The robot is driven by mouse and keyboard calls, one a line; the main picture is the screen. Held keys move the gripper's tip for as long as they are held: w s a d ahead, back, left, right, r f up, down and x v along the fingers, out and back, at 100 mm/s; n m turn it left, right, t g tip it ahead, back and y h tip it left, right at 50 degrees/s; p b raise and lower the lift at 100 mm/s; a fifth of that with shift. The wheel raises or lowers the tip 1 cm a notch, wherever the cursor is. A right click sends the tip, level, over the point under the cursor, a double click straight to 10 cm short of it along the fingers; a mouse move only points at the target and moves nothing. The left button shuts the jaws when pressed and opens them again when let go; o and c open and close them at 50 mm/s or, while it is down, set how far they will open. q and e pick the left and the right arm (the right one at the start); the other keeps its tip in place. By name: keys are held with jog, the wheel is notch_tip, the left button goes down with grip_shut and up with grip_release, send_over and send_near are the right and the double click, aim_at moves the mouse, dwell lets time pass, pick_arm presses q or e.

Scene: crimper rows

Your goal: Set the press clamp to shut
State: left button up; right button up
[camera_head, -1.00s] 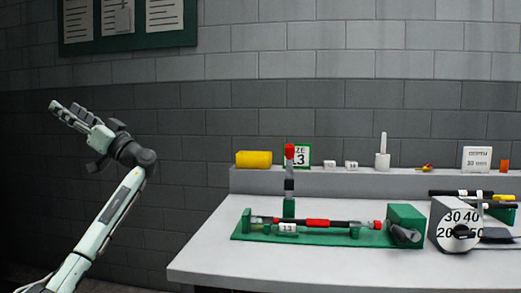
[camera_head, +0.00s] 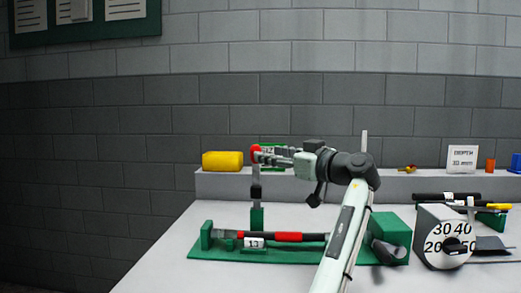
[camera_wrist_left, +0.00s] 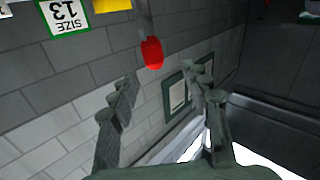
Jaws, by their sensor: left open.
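The press clamp is a long green base (camera_head: 228,252) on the bench, with an upright lever (camera_head: 256,185) behind it ending in a red knob (camera_head: 255,152). A black and red rod (camera_head: 287,237) tagged 13 lies along the base. My left gripper (camera_head: 275,156) is open, its fingers pointing left at the red knob, over the bench. In the left wrist view the red knob (camera_wrist_left: 152,53) shows near and between the lines of the open fingers (camera_wrist_left: 163,85); whether they touch it I cannot tell. My left arm hides the right part of the rod. My right gripper is out of view.
A dial box (camera_head: 443,238) sits at the right of the clamp. A size 13 card (camera_wrist_left: 64,15) shows in the left wrist view.

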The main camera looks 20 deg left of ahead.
aim_at(259, 149)
pick_arm(q)
jog(key=x, duration=0.3)
jog(key=p+x, duration=0.1)
jog(key=x, duration=0.2)
jog(key=shift+w+f, duration=0.15)
jog(key=shift+w, duration=0.4)
jog(key=shift+w+a, duration=0.4)
jog(key=shift+a, duration=0.25)
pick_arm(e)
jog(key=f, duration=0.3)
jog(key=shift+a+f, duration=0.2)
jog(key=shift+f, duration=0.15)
pick_arm(q)
jog(key=shift+c, duration=0.6)
grip_shut()
